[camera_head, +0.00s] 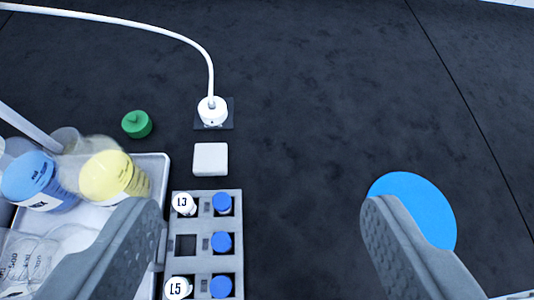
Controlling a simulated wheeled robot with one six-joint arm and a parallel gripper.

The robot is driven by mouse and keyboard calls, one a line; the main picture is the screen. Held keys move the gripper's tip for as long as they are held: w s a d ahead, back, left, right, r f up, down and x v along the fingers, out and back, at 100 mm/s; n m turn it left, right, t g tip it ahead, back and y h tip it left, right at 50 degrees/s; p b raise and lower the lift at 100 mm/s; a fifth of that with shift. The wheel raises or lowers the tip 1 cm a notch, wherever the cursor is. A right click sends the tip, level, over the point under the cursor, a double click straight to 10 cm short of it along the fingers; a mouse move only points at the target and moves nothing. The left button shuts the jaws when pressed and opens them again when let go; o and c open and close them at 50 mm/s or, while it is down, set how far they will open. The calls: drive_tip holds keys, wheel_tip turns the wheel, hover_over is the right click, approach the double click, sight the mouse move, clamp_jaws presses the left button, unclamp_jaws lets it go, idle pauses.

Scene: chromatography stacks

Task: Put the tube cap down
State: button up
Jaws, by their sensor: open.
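A white cap (212,111) with a white tube (150,28) rising from its top stands on a small dark square pad (228,122), upper left of centre. The tube curves from the cap up to the left edge of the picture. My gripper (258,204) is open, with its two fingers wide apart at the lower left and lower right. Nothing is between the fingertips in its grasp, and the cap is beyond them, apart from both. A green cap (137,124) sits on the dark bench left of the white cap.
A grey rack (235,258) holds several blue-capped and white-labelled vials. A white block (210,159) lies above it. A white tray (155,170) with blue-capped (28,177) and yellow-capped (106,176) bottles is at left. A blue disc (425,205) lies at right. The bench's upper right is clear.

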drive_tip(key=s+d+r+m+t, duration=0.1)
drive_tip(key=s+d+t, duration=0.1)
drive_tip(key=s, duration=1)
drive_tip(key=s+d+r+m+t+h, duration=0.1)
drive_tip(key=s+d+r+t, duration=0.1)
drive_tip(key=s, duration=0.9)
drive_tip(key=shift+s+d+t, duration=0.35)
drive_tip(key=shift+d+t, duration=0.25)
drive_tip(key=shift+t, duration=0.5)
drive_tip(key=shift+a+r, duration=0.1)
